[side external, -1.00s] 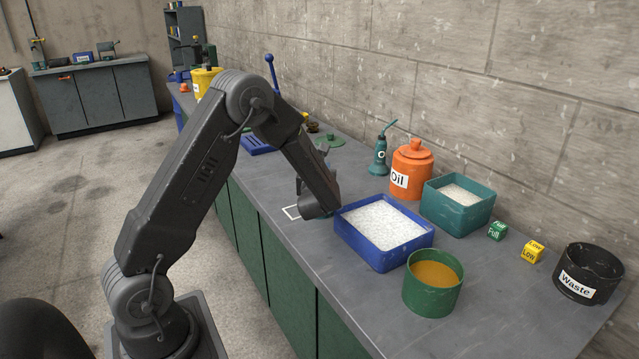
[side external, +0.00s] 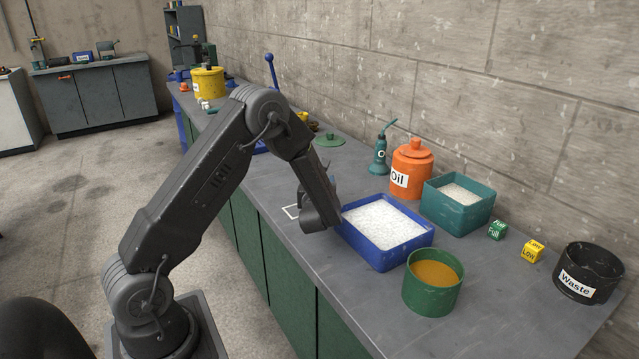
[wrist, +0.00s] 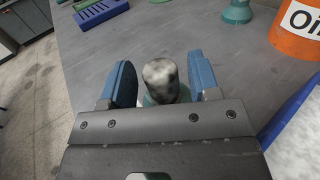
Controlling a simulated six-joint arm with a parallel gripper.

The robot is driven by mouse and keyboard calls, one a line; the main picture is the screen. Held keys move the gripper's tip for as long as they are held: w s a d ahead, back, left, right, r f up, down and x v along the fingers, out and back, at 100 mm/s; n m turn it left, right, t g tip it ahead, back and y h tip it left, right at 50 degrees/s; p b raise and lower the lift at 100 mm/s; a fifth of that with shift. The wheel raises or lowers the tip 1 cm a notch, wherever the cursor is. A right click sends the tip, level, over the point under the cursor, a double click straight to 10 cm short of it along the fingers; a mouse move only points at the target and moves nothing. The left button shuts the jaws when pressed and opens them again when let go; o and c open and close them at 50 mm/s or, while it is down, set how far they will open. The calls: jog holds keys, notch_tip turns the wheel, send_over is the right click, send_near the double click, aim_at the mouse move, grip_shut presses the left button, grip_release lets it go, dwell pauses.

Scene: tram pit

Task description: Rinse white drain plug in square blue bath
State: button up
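My gripper (side external: 320,203) is low over the bench, just left of the square blue bath (side external: 372,255), which is full of whitish foam or liquid. In the wrist view my gripper's two blue fingers (wrist: 160,80) stand apart, one on each side of the white drain plug (wrist: 160,76). The plug is mottled with grey stains and has a green part under it. Narrow gaps show between it and each finger. In the side view the plug is hidden by my gripper. The bath's blue edge (wrist: 288,110) shows at right in the wrist view.
A green round tub (side external: 432,296) of amber liquid stands in front of the bath. A teal square bath (side external: 455,217), orange oil can (side external: 410,168) and teal oiler (side external: 379,162) stand behind. A black waste pot (side external: 588,274) is far right. A white outline (side external: 291,212) marks the bench.

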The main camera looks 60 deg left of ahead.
jog(key=v, duration=1.4)
jog(key=s+d+r+n+g+h, duration=0.1)
jog(key=s+r+n+g+h, duration=0.15)
jog(key=s+n+g, duration=0.4)
jog(key=s+d+r+n+g+h, duration=0.1)
jog(key=s+r+n+g, duration=0.3)
jog(key=s+n, duration=0.4)
jog(key=s+d+r+n+t+h, duration=0.1)
jog(key=d+r+n+h, duration=0.3)
jog(key=d, duration=0.4)
jog(key=s+d+r+n+t+h, duration=0.2)
jog(key=d+r+n+t+h, duration=0.2)
jog(key=d+n+h, duration=0.2)
jog(key=shift+d+r+n+h, duration=0.3)
jog(key=shift+d+h, duration=0.25)
jog(key=shift+d, duration=0.4)
jog(key=shift+o, duration=0.5)
jog(key=shift+s+f+t, duration=0.1)
jog(key=shift+t, duration=0.15)
